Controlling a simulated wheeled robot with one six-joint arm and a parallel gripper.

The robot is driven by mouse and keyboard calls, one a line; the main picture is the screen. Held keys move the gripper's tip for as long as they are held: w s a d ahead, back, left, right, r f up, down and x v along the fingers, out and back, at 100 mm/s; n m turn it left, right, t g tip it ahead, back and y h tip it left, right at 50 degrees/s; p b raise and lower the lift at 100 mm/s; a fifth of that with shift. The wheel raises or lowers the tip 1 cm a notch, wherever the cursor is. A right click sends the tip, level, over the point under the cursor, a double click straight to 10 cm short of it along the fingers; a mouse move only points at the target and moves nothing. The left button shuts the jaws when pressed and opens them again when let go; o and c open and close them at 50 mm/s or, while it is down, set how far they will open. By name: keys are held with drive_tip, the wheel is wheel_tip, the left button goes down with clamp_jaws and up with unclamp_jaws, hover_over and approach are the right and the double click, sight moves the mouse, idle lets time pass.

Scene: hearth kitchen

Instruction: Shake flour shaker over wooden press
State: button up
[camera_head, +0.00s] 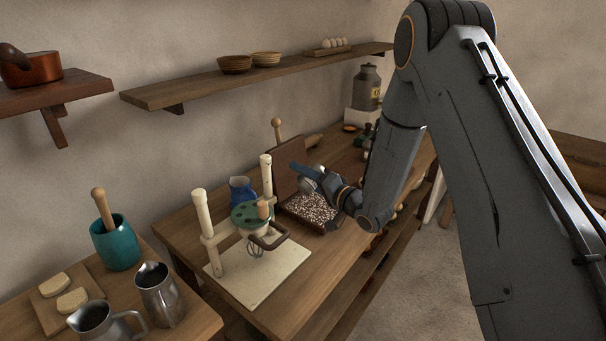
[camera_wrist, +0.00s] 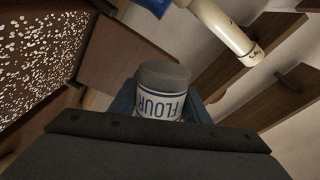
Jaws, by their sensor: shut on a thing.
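My gripper (camera_head: 318,178) is shut on the flour shaker, above the wooden press. In the wrist view the flour shaker (camera_wrist: 161,103) is a white can with blue "FLOUR" lettering, upside down in the picture, and a grey cap; blue fingers hold it on both sides. In the head view the shaker (camera_head: 307,185) is small and partly hidden by my gripper, and seems tilted. The wooden press (camera_head: 284,170) stands open on the table, its brown lid raised at the back. Its base (camera_head: 312,207) is thickly dotted with white specks, which also show in the wrist view (camera_wrist: 45,45).
A cream stand with a green top and whisk (camera_head: 250,215) is left of the press, with a blue jug (camera_head: 241,190) behind. A metal can (camera_head: 367,88) stands at the back. Metal pitchers (camera_head: 159,293) and a teal crock (camera_head: 115,243) are at front left. A shelf (camera_head: 215,83) runs above.

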drive_tip(key=n+b, duration=0.1)
drive_tip(key=n, duration=0.3)
drive_tip(key=n+b, duration=0.1)
drive_tip(key=n, duration=0.3)
drive_tip(key=r+n+b, duration=0.1)
drive_tip(key=n, duration=0.3)
idle(0.4)
